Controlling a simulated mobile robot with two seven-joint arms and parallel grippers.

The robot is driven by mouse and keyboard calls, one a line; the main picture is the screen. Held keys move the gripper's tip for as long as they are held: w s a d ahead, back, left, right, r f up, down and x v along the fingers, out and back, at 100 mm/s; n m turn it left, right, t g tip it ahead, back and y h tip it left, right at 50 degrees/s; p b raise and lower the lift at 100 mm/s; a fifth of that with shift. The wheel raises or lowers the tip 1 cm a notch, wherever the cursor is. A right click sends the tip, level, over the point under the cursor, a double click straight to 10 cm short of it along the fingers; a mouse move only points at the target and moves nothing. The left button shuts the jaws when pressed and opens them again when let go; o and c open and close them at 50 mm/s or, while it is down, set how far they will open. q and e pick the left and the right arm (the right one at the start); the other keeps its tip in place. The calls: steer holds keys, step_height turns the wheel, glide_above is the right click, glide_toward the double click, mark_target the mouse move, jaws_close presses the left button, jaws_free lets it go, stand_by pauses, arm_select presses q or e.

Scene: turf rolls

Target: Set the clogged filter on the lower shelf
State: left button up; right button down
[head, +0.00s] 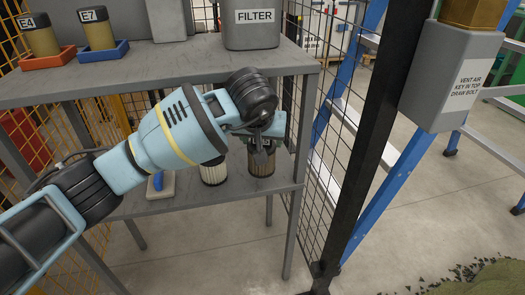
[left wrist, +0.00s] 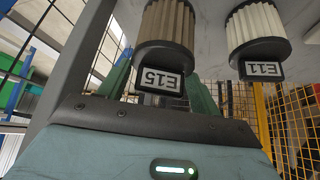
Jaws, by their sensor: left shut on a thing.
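A brown, dirty-looking pleated filter (head: 262,163) is at the right end of the grey lower shelf (head: 225,198). In the left wrist view the brown filter (left wrist: 168,28) carries a label reading E15, upside down. My left gripper (head: 262,138) is shut on it from above. Its green fingers (left wrist: 160,92) lie on either side of the E15 tag. The filter's foot is at or just above the shelf; I cannot tell which. A white filter (head: 214,172), labelled E11 in the left wrist view (left wrist: 258,28), stands beside it. My right gripper is not in view.
The upper shelf (head: 185,62) holds filters E4 (head: 38,36) and E7 (head: 97,30) on red and blue trays, and a grey FILTER bin (head: 252,28). A blue-handled item (head: 158,184) lies on the lower shelf. A mesh fence with a black post (head: 365,140) stands right of the shelves.

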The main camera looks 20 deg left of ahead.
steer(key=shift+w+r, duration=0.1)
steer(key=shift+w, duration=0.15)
